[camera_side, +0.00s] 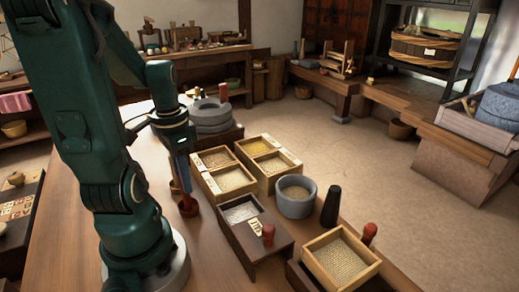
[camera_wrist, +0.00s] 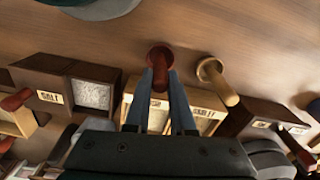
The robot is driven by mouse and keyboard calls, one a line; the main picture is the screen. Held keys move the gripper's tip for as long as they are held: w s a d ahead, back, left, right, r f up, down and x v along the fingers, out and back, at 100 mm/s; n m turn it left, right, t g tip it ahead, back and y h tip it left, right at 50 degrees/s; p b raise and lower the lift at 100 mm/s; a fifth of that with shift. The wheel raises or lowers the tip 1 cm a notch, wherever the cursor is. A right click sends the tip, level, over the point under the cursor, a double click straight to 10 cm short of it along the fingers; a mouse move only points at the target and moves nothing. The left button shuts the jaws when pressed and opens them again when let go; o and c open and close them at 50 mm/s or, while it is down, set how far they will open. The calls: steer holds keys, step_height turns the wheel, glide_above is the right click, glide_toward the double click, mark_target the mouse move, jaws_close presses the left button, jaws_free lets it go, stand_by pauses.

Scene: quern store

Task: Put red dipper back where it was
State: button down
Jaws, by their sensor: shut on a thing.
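The red dipper (camera_side: 188,208) is a dark red cup below my gripper (camera_side: 184,182), left of the pale grain boxes in the side view. In the wrist view my gripper (camera_wrist: 168,98) is shut on the dipper's handle, with the round red cup (camera_wrist: 160,56) beyond the fingertips. The cup is close to the wooden table; I cannot tell whether it touches. A tan wooden dipper (camera_wrist: 215,72) is beside it in the wrist view, apart from it. In the side view this second dipper is partly hidden behind my gripper.
A dark box labelled SALT (camera_wrist: 50,97) holds white grains; it also shows in the side view (camera_side: 275,250). Pale divided grain boxes (camera_side: 205,184), a grey bowl (camera_side: 295,203), a dark pestle-like cylinder (camera_side: 331,206) and a stone quern (camera_side: 211,115) crowd the table. The near-left tabletop is bare.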

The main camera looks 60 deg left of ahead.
steer(key=shift+f, duration=0.15)
steer(key=c, duration=0.8)
jaws_free()
steer(key=shift+o, duration=0.2)
step_height(320, 180, up, 12)
steer(key=w+d+f+m+t, duration=0.1)
steer(key=w+d+t, duration=0.1)
steer(key=d, duration=0.5)
steer(key=w+d+f+t, duration=0.2)
steer(key=d+t, duration=0.1)
steer(key=d, duration=0.5)
steer(key=shift+w+m, duration=0.35)
steer(key=shift+m, duration=0.05)
